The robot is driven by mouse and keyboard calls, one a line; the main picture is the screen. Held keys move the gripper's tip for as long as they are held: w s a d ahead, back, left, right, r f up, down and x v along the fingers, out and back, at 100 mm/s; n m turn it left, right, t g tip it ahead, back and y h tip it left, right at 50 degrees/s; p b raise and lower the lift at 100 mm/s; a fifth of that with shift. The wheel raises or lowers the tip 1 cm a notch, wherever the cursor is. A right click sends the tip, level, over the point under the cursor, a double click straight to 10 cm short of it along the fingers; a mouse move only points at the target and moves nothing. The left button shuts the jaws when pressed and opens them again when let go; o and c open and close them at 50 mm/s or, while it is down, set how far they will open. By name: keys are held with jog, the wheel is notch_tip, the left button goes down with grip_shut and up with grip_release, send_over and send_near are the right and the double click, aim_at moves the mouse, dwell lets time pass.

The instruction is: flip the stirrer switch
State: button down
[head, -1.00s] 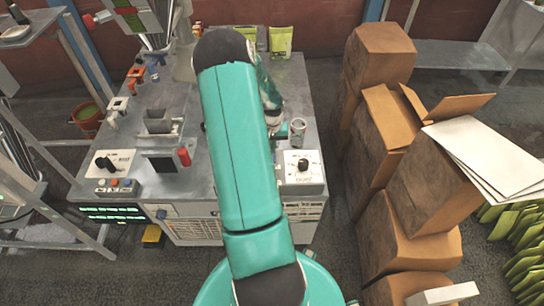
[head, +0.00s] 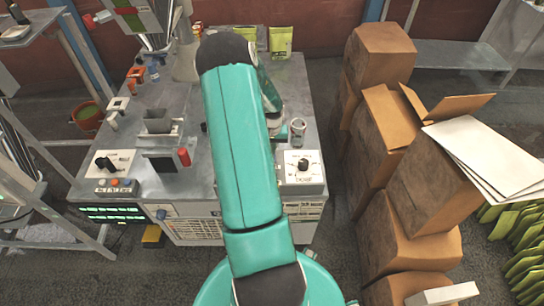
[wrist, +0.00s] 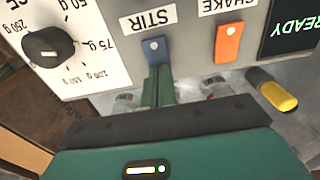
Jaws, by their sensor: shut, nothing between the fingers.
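The stirrer switch, a blue rocker (wrist: 155,52) labelled STIR, shows in the wrist view on a pale panel (wrist: 190,60) whose lettering appears upside down. My gripper (wrist: 158,78) is shut, with its green fingers held together and empty. The fingertips are right at the lower end of the blue rocker in the picture. I cannot tell whether they touch it. In the head view my own arm hides most of the gripper and I cannot make out the STIR switch there.
An orange SHAKE switch (wrist: 228,42) is close on the right, with a READY display (wrist: 290,30) beyond it. A black dial (wrist: 50,47) is on the left. A yellow-tipped part (wrist: 276,94) sticks out at right. Stacked cardboard boxes (head: 385,140) stand right of the bench.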

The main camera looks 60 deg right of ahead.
jog(key=shift+f, duration=0.2)
jog(key=shift+r, duration=3.55)
